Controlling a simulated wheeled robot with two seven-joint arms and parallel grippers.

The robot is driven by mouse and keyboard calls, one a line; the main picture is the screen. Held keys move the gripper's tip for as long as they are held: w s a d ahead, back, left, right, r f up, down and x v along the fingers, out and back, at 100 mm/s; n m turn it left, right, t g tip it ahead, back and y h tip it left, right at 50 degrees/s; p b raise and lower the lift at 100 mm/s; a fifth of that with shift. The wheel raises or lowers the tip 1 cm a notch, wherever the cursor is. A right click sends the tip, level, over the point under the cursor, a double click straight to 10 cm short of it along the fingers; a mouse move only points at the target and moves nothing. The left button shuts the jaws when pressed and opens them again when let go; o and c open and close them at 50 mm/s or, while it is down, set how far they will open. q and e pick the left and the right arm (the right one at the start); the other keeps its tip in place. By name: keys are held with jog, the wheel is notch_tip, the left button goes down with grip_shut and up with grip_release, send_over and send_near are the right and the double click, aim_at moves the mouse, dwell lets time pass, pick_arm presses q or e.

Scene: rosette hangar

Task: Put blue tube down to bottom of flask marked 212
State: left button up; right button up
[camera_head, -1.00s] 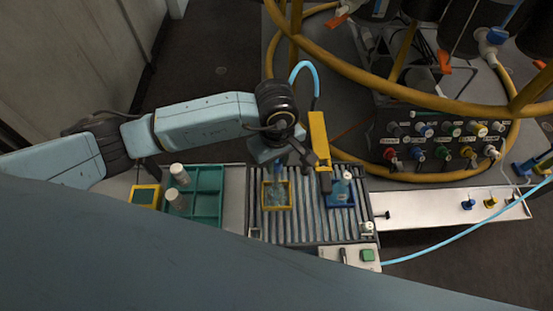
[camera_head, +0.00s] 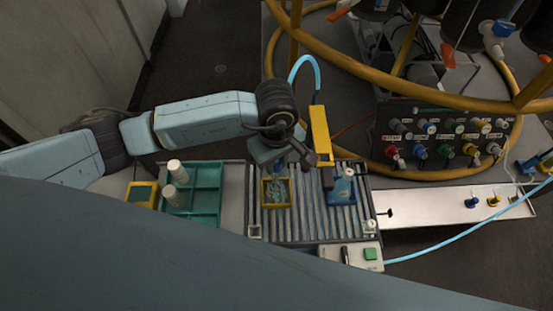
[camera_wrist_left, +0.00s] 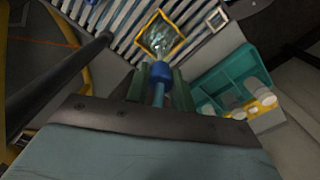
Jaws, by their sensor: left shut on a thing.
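My left gripper (camera_head: 277,164) is over the yellow-framed holder (camera_head: 264,199) on the conveyor. In the left wrist view my left gripper (camera_wrist_left: 158,88) is shut on the blue tube (camera_wrist_left: 159,94), which has a darker blue collar (camera_wrist_left: 160,73). A clear flask (camera_wrist_left: 157,43) stands in the yellow holder, just beyond the collar; it also shows in the head view (camera_head: 277,190). The tube lines up with the flask's neck, but I cannot tell how deep its end is. A second flask stands in a blue holder (camera_head: 342,199) to the right. The marking 212 is not readable. My right gripper is not in view.
A yellow bracket (camera_head: 319,135) stands close right of my gripper, with a light blue hose (camera_head: 303,61) looping above. A green tray (camera_head: 206,192) with white-capped bottles is at left. A yellow pipe frame (camera_head: 420,101) and a panel of coloured knobs (camera_head: 440,138) stand behind.

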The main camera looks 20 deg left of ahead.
pick_arm(q)
jog(key=shift+f+b, duration=1.35)
jog(key=shift+f, duration=0.2)
jog(key=shift+f+b, duration=0.3)
jog(key=shift+b, duration=0.15)
jog(key=o, duration=1.5)
jog(key=shift+r, duration=0.1)
